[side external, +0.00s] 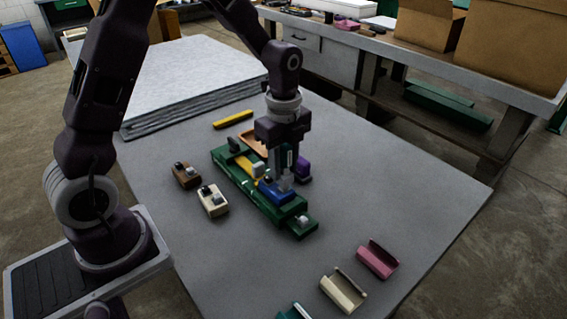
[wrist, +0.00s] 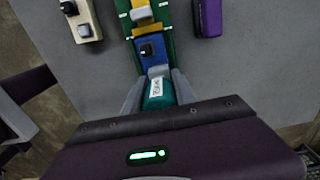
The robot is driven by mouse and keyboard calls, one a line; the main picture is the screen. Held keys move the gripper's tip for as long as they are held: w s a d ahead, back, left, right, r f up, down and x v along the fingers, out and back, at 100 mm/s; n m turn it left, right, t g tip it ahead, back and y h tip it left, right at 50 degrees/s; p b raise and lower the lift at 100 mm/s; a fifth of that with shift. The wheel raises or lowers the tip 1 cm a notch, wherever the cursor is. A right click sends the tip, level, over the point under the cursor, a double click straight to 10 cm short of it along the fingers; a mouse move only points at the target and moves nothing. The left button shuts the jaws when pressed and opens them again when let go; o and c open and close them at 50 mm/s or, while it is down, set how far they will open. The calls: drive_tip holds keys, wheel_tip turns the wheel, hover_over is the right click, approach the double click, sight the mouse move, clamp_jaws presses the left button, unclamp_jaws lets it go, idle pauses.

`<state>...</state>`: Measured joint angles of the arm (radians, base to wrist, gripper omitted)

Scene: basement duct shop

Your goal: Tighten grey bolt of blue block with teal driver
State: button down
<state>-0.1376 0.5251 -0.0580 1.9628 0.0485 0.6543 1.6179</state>
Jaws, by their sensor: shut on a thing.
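The teal driver (wrist: 158,95) with a white label is upright between the fingers of my gripper (wrist: 157,92), which is shut on it. It also shows in the side view (side external: 290,158). The blue block (side external: 272,193) sits in a long green fixture (side external: 233,173). In the wrist view the blue block (wrist: 151,62) shows a black bolt (wrist: 147,50) and a grey bolt (wrist: 158,71) by the driver's end. The driver is over or at the grey bolt; its tip is hidden, so I cannot tell whether they touch.
A yellow block (side external: 246,165) is beside the blue one in the fixture. Brown (side external: 185,176) and cream (side external: 213,201) blocks lie left; a purple block (side external: 304,168) lies right. Pink (side external: 377,261) and cream (side external: 343,292) holders stand at front right. The table's right side is clear.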

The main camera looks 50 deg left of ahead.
drive_tip(key=shift+f, duration=0.95)
idle(0.6)
